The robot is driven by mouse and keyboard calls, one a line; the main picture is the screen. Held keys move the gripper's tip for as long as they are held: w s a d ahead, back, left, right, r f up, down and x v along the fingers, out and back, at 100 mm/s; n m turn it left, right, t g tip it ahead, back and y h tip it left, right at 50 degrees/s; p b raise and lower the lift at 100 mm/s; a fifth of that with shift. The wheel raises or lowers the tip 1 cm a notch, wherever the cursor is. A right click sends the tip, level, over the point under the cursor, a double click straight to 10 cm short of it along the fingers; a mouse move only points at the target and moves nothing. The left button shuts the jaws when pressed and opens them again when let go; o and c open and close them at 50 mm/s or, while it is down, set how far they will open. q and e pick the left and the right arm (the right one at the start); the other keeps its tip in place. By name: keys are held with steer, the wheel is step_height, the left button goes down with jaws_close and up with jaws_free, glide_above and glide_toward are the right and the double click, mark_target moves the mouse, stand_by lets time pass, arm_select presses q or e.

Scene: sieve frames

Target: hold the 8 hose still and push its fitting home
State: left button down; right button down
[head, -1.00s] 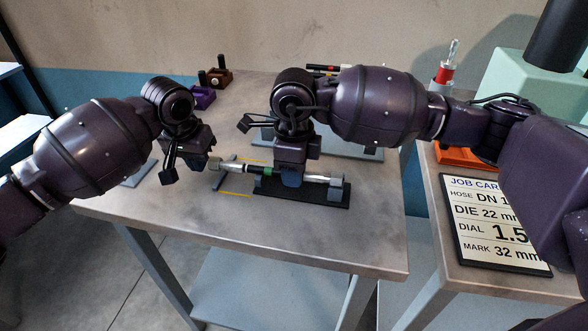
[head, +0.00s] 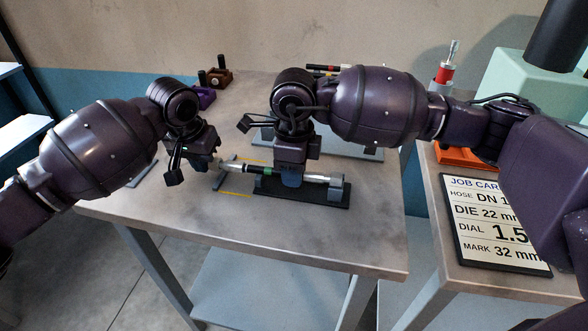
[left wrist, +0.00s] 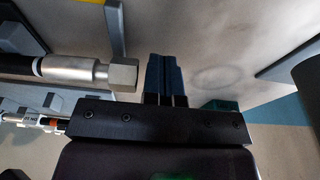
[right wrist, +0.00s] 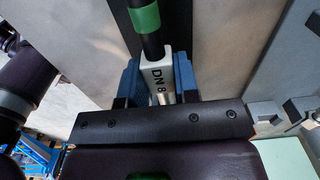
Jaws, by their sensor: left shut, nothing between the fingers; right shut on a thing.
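The 8 hose (head: 259,171) is black with a green band and lies along a black stand (head: 300,195) with grey posts. My right gripper (head: 290,180) is shut on it from above; the right wrist view shows the white "DN 8" marking (right wrist: 157,76) between the blue fingers (right wrist: 157,88). The silver fitting (head: 234,166) is at the hose's left end. My left gripper (head: 215,165) is shut and empty beside that end. In the left wrist view its closed fingers (left wrist: 165,75) are just off the face of the fitting's hex nut (left wrist: 122,75); whether they touch, I cannot tell.
A grey bracket and yellow lines lie at the fitting end. Small purple (head: 205,97) and brown (head: 219,76) blocks stand at the back left. More hoses (head: 322,68) lie behind my right arm. A job card (head: 495,225) lies on the right bench. The table front is clear.

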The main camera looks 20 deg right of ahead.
arm_select(q)
steer(key=shift+s+d, duration=0.45)
steer(key=shift+d, duration=0.2)
stand_by(0.6)
steer(key=shift+w+a, duration=0.1)
steer(key=shift+a, duration=0.05)
stand_by(0.3)
steer(key=shift+r, duration=0.15)
step_height(320, 180, up, 8)
steer(key=a, duration=0.1)
steer(key=shift+w, duration=0.35)
stand_by(0.6)
arm_select(e)
steer(key=c, duration=0.8)
jaws_free()
